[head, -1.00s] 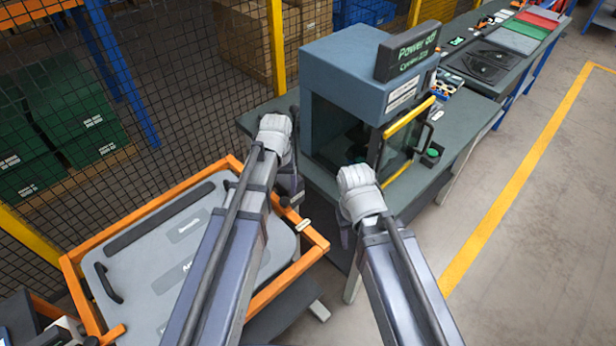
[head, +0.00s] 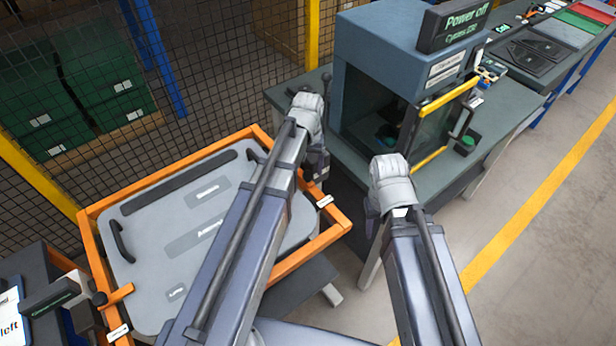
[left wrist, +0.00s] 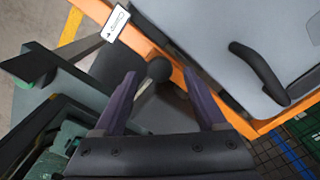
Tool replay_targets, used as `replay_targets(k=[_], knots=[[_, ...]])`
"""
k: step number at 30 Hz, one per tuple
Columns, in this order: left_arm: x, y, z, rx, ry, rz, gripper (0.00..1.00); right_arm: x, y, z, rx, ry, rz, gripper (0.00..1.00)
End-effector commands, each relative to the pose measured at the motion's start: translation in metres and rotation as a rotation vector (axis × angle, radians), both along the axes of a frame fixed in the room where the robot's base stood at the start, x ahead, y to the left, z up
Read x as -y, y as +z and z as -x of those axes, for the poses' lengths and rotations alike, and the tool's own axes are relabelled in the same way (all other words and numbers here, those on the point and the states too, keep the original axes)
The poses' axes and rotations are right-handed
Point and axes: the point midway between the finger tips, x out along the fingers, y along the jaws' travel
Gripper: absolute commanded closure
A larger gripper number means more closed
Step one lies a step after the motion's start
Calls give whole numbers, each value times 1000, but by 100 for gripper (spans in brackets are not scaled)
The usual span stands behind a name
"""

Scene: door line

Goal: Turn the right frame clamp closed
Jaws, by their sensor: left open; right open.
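The orange frame (head: 265,283) holds a grey door panel (head: 150,265). At its right side a white label (head: 325,201) marks the right frame clamp; in the head view my left gripper (head: 318,165) hides most of that clamp. In the left wrist view the clamp's black ball knob (left wrist: 158,69) shows between and beyond the two open purple fingers (left wrist: 165,100). I see no grip on it. The label (left wrist: 115,22) lies on the frame beside it. My right gripper (head: 374,220) hangs empty before the workbench, its fingers mostly hidden by the wrist.
A blue-grey machine with a "Power off" sign (head: 452,25) stands on the workbench (head: 500,110) to the right. The left clamp (head: 118,293) is on the frame's left side. The panel has a black handle (head: 122,240). A mesh fence runs behind. Floor at right is clear.

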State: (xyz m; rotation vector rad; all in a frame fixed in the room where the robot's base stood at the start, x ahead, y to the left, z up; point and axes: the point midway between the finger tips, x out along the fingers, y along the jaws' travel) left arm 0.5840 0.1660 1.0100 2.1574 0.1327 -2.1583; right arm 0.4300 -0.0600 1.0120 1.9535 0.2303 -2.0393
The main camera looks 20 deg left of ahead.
Motion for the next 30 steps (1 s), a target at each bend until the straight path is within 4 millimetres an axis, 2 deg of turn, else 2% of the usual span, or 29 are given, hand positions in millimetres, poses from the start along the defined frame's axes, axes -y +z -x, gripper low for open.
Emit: replay_targets(k=[1,3,14,30], knots=[[0,-11,0,0,0,0,26,0,-11,0,0,0,0,50],[0,-15,0,0,0,0,26,0,-15,0,0,-1,0,50],[0,-16,0,0,0,0,28,0,-16,0,0,-1,0,50],[0,-16,0,0,0,0,88,0,-16,0,0,-1,0,50]])
